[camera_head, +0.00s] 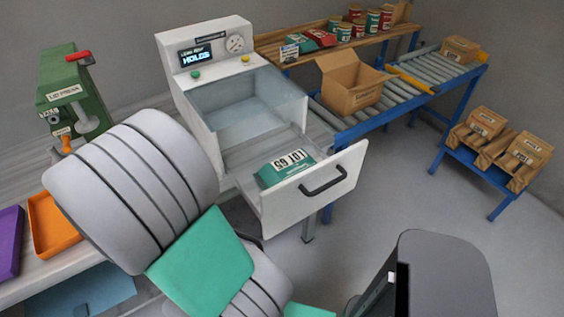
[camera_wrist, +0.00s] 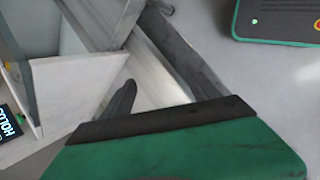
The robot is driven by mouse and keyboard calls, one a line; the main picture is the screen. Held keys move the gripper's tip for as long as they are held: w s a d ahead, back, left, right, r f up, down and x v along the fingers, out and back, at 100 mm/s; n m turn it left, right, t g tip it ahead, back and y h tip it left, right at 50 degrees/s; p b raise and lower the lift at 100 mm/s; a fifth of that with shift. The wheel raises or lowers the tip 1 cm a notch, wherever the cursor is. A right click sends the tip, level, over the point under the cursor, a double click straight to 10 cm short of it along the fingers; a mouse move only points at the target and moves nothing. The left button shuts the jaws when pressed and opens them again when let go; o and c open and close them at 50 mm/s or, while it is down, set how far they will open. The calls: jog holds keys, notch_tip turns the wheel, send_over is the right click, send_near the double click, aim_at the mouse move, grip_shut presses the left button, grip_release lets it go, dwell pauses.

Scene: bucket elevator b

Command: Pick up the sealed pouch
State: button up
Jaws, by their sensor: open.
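The sealed pouch (camera_head: 287,168), green with a white label reading LOT 65, lies in the pulled-out drawer (camera_head: 311,192) of a white machine (camera_head: 207,69). The drawer's front wall partly hides the pouch. The pouch cannot be made out in the wrist view. My gripper (camera_wrist: 150,78) shows in the wrist view with its dark fingers apart and nothing visible between them. In the head view my arm fills the left foreground, and my gripper cannot be made out there. The gripper is apart from the pouch.
The drawer has a black handle (camera_head: 323,182). A roller conveyor (camera_head: 392,96) carries an open cardboard box (camera_head: 350,83). A shelf with cans and pouches stands behind it. A blue stand (camera_head: 487,165) holds brown packages at right. A green press (camera_head: 75,92) and orange tray (camera_head: 50,224) are at left.

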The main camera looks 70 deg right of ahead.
aim_at(291, 163)
jog(key=shift+o, duration=0.8)
jog(key=s+d+n+g+h+p, duration=0.1)
jog(key=s+d+n+g, duration=0.1)
jog(key=s+d, duration=0.6)
jog(key=shift+d+g, duration=0.7)
jog(key=shift+g, duration=0.1)
jog(key=shift+o, duration=0.7)
jog(key=s+d, duration=0.1)
jog(key=s, duration=0.1)
jog(key=s+d+n+g+h, duration=0.1)
jog(key=s+d, duration=0.1)
jog(key=s+d+n+g, duration=0.1)
jog(key=s, duration=0.1)
jog(key=shift+d+f+b, duration=0.15)
jog(key=shift+f+b, duration=0.15)
jog(key=shift+f, duration=0.1)
jog(key=o, duration=0.3)
jog(key=s+n, duration=0.1)
jog(key=s+d+g+h, duration=0.1)
jog(key=s, duration=0.1)
jog(key=s+d+n+g, duration=0.1)
jog(key=s, duration=0.1)
jog(key=shift+d+r+n+h, duration=0.25)
jog(key=shift+r+n+h, duration=0.05)
jog(key=x, duration=0.8)
jog(key=shift+s+r, duration=0.15)
jog(key=c, duration=1)
